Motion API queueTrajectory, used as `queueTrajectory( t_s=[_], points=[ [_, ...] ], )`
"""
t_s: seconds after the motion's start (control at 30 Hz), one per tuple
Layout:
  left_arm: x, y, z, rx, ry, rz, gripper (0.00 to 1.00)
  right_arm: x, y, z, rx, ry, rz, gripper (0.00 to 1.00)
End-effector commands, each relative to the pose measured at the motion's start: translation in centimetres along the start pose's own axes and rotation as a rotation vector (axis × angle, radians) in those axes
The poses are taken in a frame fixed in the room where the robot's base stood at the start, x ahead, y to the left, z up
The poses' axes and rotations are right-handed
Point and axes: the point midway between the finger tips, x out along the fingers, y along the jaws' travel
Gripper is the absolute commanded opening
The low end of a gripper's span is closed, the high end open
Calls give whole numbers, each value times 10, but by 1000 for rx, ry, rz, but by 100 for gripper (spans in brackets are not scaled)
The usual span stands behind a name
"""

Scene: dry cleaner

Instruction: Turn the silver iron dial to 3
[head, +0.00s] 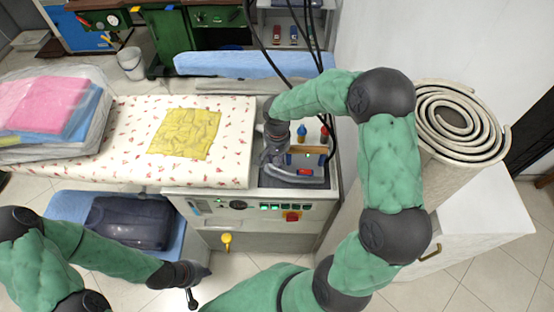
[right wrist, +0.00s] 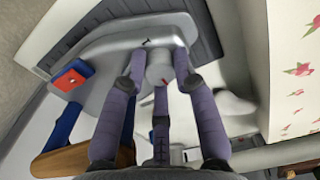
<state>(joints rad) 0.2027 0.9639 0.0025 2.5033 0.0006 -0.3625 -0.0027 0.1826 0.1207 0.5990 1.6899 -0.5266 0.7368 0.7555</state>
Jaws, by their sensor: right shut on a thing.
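The silver iron (right wrist: 112,52) fills the upper part of the right wrist view. In the head view the iron (head: 312,180) sits on a dark pad at the right end of the ironing table, partly covered by my arm. Its round pale dial (right wrist: 158,66) carries a small red mark. My right gripper (right wrist: 160,82) has its fingers around the dial and is shut on it; in the head view the right gripper (head: 274,152) is over the iron. I cannot read the dial's number. My left gripper (head: 190,284) hangs low at the left, away from the iron; its fingers are too small to judge.
A yellow cloth (head: 186,133) lies on the floral ironing board (head: 125,115), with bagged folded laundry (head: 50,105) at its left. Bottles with blue and red tops stand behind the iron. Black cables hang close to my right arm. A rolled rug (head: 455,125) stands at the right.

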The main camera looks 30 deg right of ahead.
Motion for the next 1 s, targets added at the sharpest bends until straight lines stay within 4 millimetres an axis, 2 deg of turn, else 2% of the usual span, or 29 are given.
queueTrajectory(
  t_s=[0.33,0.37,0.4,0.43,0.77,0.87,1.0],
  points=[
    [1,0,0,0,0,0,0,0,0,1,24,-2,0,0],
    [1,0,0,0,0,0,0,0,0,1,24,-2,0,35],
    [1,0,0,0,0,0,0,0,0,1,24,-2,0,46],
    [1,0,0,0,0,0,0,0,0,1,23,-2,0,53],
    [1,0,0,0,0,0,0,0,0,0,23,-1,0,53],
    [1,0,0,0,0,0,0,-6,0,0,23,1,-1,53],
    [1,0,0,0,0,0,0,-25,0,-1,24,4,-1,53]
  ],
)
